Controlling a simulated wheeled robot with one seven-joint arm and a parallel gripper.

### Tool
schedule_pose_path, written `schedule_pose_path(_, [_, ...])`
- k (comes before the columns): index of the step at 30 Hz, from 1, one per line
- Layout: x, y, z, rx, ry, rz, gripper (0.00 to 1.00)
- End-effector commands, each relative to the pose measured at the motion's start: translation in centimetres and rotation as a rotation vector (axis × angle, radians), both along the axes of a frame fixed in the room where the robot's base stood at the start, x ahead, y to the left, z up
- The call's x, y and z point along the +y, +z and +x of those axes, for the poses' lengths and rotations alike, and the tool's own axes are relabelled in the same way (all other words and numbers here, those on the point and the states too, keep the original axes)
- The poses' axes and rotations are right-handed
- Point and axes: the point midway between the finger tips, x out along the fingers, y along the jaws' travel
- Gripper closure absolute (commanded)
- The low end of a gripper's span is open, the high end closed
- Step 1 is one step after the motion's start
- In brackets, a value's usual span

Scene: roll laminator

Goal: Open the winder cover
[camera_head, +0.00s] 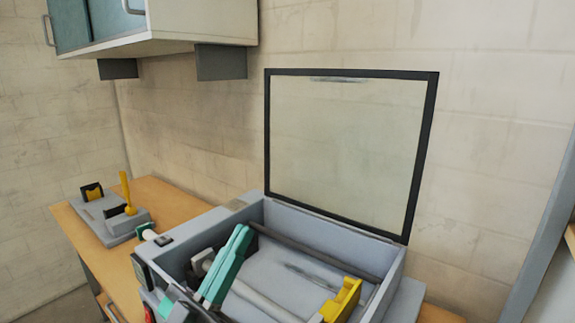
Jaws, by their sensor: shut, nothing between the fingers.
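The winder cover (347,150) is a clear panel in a black frame. It stands raised and upright at the back edge of the grey laminator housing (398,268), in front of the wall. The housing's top is open and its inside shows. Inside are dark and grey rollers, a teal arm-like part (228,265) at the left and a yellow part (343,299) at the right. I cannot make out my gripper in this view. The front of the machine is cut off by the bottom edge.
A wooden bench (160,192) runs along the wall. A grey device with a yellow lever (127,190) stands on it at the left. A wall cabinet (195,22) hangs at the upper left. A grey upright (543,240) stands at the right edge.

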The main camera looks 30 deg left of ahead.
Motion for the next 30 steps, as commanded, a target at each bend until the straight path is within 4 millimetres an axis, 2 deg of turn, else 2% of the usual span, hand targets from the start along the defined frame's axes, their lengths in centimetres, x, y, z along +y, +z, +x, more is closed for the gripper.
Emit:
schedule_pose_path(11, [-0.4,2.2,2.5,0.001,-0.004,0.003,1.00])
schedule_pose_path(30, [-0.8,8.0,8.5,0.000,-0.002,0.002,1.00])
